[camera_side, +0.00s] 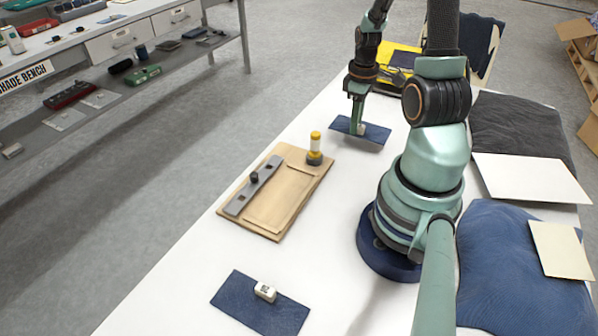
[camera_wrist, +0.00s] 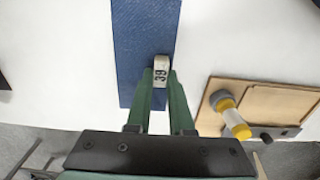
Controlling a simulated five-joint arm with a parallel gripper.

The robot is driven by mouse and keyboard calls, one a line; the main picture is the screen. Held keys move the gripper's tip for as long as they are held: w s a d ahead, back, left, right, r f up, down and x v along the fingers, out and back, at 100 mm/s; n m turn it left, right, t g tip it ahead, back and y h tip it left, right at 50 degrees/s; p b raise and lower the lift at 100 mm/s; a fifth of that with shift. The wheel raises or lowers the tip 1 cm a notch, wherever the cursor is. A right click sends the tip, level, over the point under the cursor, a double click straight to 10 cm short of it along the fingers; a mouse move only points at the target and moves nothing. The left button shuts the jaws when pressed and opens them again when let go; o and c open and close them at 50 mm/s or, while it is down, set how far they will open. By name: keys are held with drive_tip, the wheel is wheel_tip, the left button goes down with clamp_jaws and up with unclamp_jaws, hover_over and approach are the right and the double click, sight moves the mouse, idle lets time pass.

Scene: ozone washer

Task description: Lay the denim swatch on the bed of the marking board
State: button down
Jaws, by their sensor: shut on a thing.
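A flat dark-blue denim swatch (camera_side: 377,134) with a small white block on it is at my gripper (camera_side: 358,126). In the wrist view the swatch (camera_wrist: 145,40) runs up from my fingers (camera_wrist: 161,85), which are shut on the white block (camera_wrist: 161,72) marked "39". A shadow shows by the swatch's near edge; it looks slightly above the table, though the gap is hard to judge. The wooden marking board (camera_side: 318,183) lies nearer the side camera, with a bare shallow bed (camera_side: 278,205). It also shows at right in the wrist view (camera_wrist: 275,101).
A grey bar (camera_side: 254,186) with a black knob lies along the board's left side. A yellow-and-black cylinder (camera_side: 315,148) stands at its far corner. Another denim swatch (camera_side: 240,295) with a white block lies in front. Folded fabrics (camera_side: 520,130) and cards fill the right side.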

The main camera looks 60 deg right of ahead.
drive_tip(key=shift+f, duration=1.85)
drive_tip(key=shift+f, duration=0.15)
drive_tip(key=c, duration=0.8)
unclamp_jaws()
